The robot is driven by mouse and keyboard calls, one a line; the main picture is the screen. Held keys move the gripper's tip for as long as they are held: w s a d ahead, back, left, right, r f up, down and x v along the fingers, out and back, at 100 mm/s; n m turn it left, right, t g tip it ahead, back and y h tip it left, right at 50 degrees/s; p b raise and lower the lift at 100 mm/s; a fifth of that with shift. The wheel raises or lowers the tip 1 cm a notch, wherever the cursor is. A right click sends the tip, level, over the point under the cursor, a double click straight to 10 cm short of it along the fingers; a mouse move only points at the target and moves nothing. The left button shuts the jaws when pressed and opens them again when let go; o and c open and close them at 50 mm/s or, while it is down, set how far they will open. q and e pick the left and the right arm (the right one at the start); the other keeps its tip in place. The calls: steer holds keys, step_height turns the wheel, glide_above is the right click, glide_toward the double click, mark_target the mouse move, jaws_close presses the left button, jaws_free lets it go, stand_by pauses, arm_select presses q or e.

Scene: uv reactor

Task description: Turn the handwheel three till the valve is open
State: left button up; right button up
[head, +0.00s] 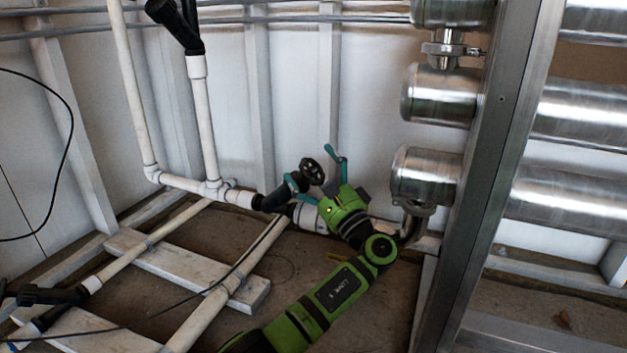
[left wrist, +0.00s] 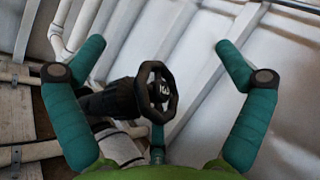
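A small black handwheel (head: 311,171) sits on a black valve body (head: 272,199) in the white pipe run near the floor. In the left wrist view the handwheel (left wrist: 156,90) faces me, with its valve body (left wrist: 108,100) to its left. My left gripper (head: 315,168) is open, one teal finger on each side of the handwheel in the head view. In the left wrist view its fingertips (left wrist: 158,47) are wide apart with the wheel between and below them. I see no finger touching the rim. My right gripper is in neither view.
Steel cylinders (head: 440,95) and a steel upright (head: 505,170) stand close on the right. White pipes (head: 205,130) rise on the left. Another black valve (head: 178,25) is at top left, and one more (head: 48,296) at lower left. White planks (head: 185,270) lie on the floor.

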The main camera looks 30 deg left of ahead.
arm_select(q)
steer(key=shift+d+r, duration=0.35)
steer(key=shift+r, duration=0.3)
steer(key=shift+c, duration=0.3)
steer(key=shift+f+v, duration=0.2)
steer(key=shift+v, duration=0.95)
steer(key=c, duration=0.5)
steer(key=v, duration=0.3)
steer(key=f+v, duration=0.1)
steer(key=v, duration=0.1)
steer(key=shift+w+d+f, duration=0.15)
steer(key=shift+w+d, duration=0.1)
steer(key=shift+c, duration=0.2)
